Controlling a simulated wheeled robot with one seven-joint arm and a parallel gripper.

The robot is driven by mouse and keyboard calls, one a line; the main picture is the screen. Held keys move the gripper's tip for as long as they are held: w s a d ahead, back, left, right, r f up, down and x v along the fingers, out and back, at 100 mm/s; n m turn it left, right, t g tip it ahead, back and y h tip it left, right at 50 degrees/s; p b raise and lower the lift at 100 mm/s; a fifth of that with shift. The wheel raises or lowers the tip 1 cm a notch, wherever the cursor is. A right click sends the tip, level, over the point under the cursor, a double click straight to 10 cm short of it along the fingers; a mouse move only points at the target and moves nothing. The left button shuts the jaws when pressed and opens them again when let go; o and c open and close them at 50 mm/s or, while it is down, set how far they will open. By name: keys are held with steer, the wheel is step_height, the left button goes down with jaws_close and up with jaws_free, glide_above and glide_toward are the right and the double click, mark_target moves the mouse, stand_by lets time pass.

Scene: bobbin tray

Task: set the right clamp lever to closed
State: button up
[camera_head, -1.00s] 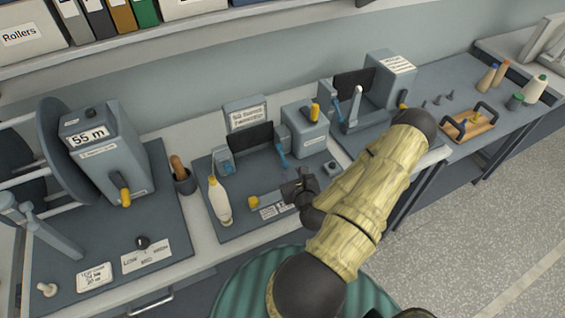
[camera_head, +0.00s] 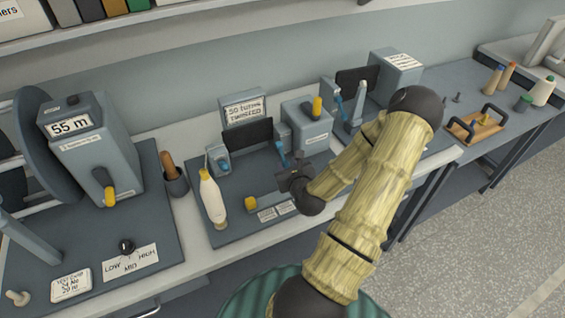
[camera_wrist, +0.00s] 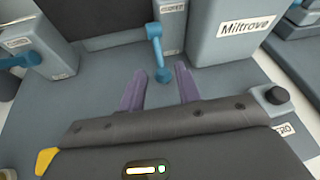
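The right clamp lever (camera_head: 281,152) is a blue lever at the right end of the dark panel on the middle station. The left clamp lever (camera_head: 222,164) is blue too and also shows in the wrist view (camera_wrist: 22,60). My gripper (camera_head: 290,178) is just in front of the right lever. In the wrist view my gripper (camera_wrist: 161,78) has its two purple fingers apart, with the lever's lower end between or just beyond the tips; contact is unclear.
A grey box labelled Miltrave (camera_wrist: 230,35) stands right of the lever, with a yellow-handled switch (camera_head: 317,107) on it. A black knob (camera_wrist: 276,95) is at the right.

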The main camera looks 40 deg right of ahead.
mark_target(283, 157)
steer(key=shift+w+d+f+b, duration=0.15)
steer(key=shift+w+f+b, duration=0.3)
steer(key=shift+b, duration=0.35)
steer(key=shift+w+d+r, duration=0.1)
steer(key=shift+w, duration=0.25)
steer(key=shift+p+x, duration=0.55)
steer(key=shift+x, duration=2.05)
jaws_close()
